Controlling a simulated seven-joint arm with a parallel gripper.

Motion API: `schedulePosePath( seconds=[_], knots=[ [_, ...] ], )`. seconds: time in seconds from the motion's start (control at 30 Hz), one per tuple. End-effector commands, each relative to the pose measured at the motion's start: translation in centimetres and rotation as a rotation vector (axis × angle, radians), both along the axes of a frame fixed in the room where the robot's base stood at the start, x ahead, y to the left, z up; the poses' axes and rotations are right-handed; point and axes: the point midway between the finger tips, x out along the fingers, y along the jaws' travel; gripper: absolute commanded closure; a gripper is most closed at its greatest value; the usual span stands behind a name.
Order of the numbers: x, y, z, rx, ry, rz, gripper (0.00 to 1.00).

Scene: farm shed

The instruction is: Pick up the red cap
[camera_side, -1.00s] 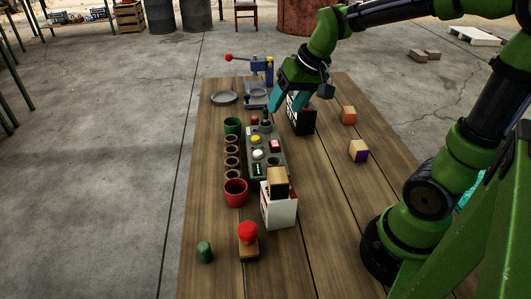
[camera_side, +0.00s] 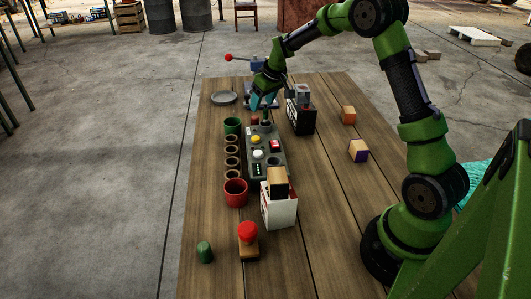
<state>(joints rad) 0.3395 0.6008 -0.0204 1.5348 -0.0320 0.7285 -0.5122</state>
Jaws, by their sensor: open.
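A small dark red cap (camera_side: 254,120) sits at the far left end of the grey control panel (camera_side: 280,178), in the middle of the table. A larger, bright red domed piece (camera_side: 248,232) stands on a wooden block near the front; I cannot tell for certain which of the two is the red cap. My gripper (camera_side: 262,104) has teal fingers and is open. It hangs over the far end of the panel, just behind and above the small red cap, with nothing seen between its fingers. Whether it touches anything is too small to tell.
A black box (camera_side: 302,118) stands right of the gripper, and a blue press with a red-knobbed lever (camera_side: 228,57) stands behind it. A green cup (camera_side: 232,126), brown rings and a red cup (camera_side: 235,190) line the left.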

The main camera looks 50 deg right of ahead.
Motion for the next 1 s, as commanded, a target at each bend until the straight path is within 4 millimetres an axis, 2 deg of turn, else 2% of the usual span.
schedulePosePath(
  seconds=[0.03,0.13,0.37,0.7,1.0],
  knots=[
    [0.4,0.0,-1.1,0.001,0.003,0.000,0.41],
    [1.0,-0.1,-2.6,0.002,0.002,0.000,0.41],
    [1.7,-0.1,-4.1,0.001,-0.001,-0.001,0.41],
    [3.6,-0.1,-8.2,0.002,0.001,-0.002,0.41],
    [3.8,-0.1,-8.5,0.002,-0.001,-0.001,0.41]
  ],
)
